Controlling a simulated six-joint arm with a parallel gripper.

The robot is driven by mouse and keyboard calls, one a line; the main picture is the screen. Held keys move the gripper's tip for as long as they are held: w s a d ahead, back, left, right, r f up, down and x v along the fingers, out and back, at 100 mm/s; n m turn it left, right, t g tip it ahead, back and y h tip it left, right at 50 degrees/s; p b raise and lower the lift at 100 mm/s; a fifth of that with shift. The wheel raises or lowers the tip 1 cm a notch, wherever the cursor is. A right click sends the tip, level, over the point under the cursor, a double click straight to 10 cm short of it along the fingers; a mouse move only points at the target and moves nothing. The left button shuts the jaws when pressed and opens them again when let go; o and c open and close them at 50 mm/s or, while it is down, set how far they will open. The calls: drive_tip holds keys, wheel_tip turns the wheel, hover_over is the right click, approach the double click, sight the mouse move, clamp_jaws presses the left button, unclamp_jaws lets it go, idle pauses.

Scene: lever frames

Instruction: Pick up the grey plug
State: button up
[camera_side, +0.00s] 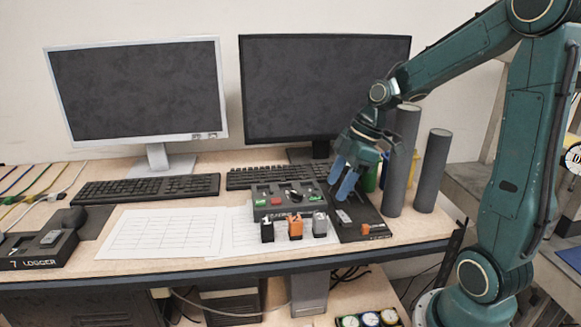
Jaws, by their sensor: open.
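A small grey plug (319,224) stands on the desk near its front edge, at the right end of a short row. An orange plug (295,228) and a black plug (267,230) are to its left. My gripper (342,182) is open, its blue fingers pointing down. It is above and behind the grey plug, slightly to its right, over a dark board (362,217). Nothing shows between the fingers. A small grey piece (343,216) lies on that board below the fingers; I cannot tell whether it is also a plug.
A dark control box (290,201) with buttons is behind the plugs. Two tall grey cylinders (402,165) (432,172) stand right of my gripper. Keyboards, monitors and a logger box (38,250) occupy the desk. Printed sheets (165,233) lie flat on the left.

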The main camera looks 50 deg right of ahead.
sight(320, 216)
drive_tip(key=shift+x, duration=2.55)
drive_tip(key=shift+x, duration=2.6)
drive_tip(key=shift+w, duration=0.1)
drive_tip(key=c, duration=1.1)
